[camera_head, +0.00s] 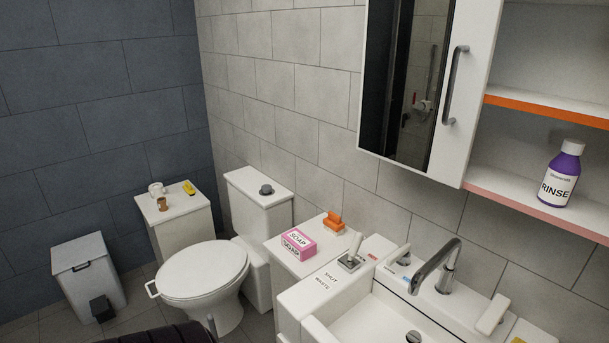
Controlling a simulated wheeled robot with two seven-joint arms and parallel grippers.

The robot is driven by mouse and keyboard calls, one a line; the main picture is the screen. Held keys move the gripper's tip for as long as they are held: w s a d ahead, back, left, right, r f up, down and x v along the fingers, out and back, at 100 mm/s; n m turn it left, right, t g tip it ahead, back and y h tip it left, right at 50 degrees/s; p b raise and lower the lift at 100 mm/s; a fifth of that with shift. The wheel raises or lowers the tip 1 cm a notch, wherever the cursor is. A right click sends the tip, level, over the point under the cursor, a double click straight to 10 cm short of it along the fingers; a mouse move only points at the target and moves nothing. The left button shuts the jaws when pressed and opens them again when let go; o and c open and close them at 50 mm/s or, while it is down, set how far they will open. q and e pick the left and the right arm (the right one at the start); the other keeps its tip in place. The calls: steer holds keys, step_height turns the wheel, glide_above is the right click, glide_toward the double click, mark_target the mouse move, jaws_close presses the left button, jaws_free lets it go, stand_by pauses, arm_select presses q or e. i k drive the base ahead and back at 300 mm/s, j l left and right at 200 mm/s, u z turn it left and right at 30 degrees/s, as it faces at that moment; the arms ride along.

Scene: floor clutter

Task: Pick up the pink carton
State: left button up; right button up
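The pink carton (299,244) is a small pink and white box marked SOAP. It lies on the white surface (290,266) between the toilet and the sink, near that surface's front left edge. Nothing covers it. Neither of my grippers shows in the head view, and nothing touches the carton.
An orange object (334,223) sits behind the carton, and a lever on a metal plate (350,258) stands to its right. The faucet (437,265) rises over the sink. The open cabinet door (478,90) hangs above. The toilet (204,270) is at left.

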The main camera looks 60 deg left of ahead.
mark_target(301, 246)
steer(key=u, duration=1.8)
steer(key=i+j+z, duration=0.1)
steer(key=i+j, duration=0.15)
steer(key=i+j+z, duration=0.1)
steer(key=j, duration=0.25)
steer(key=i+j+z, duration=0.1)
steer(key=i+j, duration=0.2)
steer(key=i+j+z, duration=0.1)
steer(key=i+j, duration=0.15)
steer(key=i+j+z, duration=0.1)
steer(key=j, duration=0.35)
steer(key=i+j, duration=0.25)
steer(key=i+j+z, duration=0.15)
steer(key=j, duration=0.3)
steer(key=i+j+z, duration=0.1)
steer(key=j, duration=0.3)
steer(key=i, duration=0.1)
